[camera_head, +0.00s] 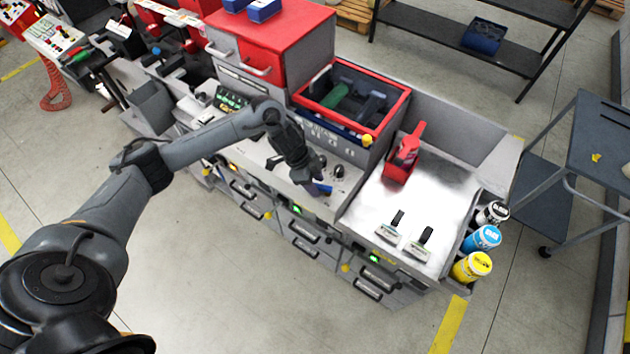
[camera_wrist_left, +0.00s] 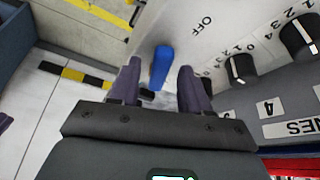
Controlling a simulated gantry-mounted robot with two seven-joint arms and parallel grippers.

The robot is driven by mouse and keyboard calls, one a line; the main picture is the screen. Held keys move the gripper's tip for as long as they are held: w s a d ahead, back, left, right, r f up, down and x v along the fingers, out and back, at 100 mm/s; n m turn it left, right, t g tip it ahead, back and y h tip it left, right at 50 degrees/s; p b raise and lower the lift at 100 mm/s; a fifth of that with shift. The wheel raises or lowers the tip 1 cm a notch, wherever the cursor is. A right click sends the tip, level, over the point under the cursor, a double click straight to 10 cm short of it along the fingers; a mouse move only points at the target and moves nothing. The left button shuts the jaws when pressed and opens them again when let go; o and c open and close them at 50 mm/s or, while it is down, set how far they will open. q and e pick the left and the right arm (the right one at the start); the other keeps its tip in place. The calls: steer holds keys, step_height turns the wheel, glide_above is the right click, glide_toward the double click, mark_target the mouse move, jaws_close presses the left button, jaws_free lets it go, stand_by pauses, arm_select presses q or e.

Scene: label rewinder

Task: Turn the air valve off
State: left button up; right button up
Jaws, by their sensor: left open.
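The air valve's blue handle (camera_wrist_left: 160,67) shows in the left wrist view on a light panel, near the printed word OFF (camera_wrist_left: 206,24). My left gripper (camera_head: 310,190) reaches down over the panel. In the left wrist view its two dark fingers (camera_wrist_left: 157,80) are apart, with the blue handle in the gap ahead of and between their tips. I cannot tell whether a finger touches the handle. My right gripper does not show.
Black rotary knobs (camera_wrist_left: 241,68) with number scales sit right of the handle in the wrist view. A red-rimmed bin (camera_head: 352,112) stands behind the panel. A metal worktop (camera_head: 415,215) with a red tool (camera_head: 404,155) lies to the right. Floor in front is clear.

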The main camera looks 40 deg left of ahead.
arm_select(q)
jaws_close()
steer(key=shift+w+a+f+m+g+h+b, duration=0.15)
steer(key=shift+w+m+g+h+b, duration=0.25)
steer(key=shift+m+b, duration=0.6)
steer(key=shift+w+a+r+m+g, duration=0.1)
steer(key=shift+w+m+g, duration=0.1)
steer(key=shift+m, duration=0.45)
steer(key=shift+w+r+m+g, duration=0.1)
steer(key=shift+w+m+g, duration=0.1)
steer(key=shift+m, duration=0.45)
jaws_free()
steer(key=shift+r, duration=0.15)
steer(key=p+v, duration=0.2)
steer(key=v, duration=0.8)
steer(key=shift+r, duration=0.25)
steer(key=shift+s+a, duration=0.1)
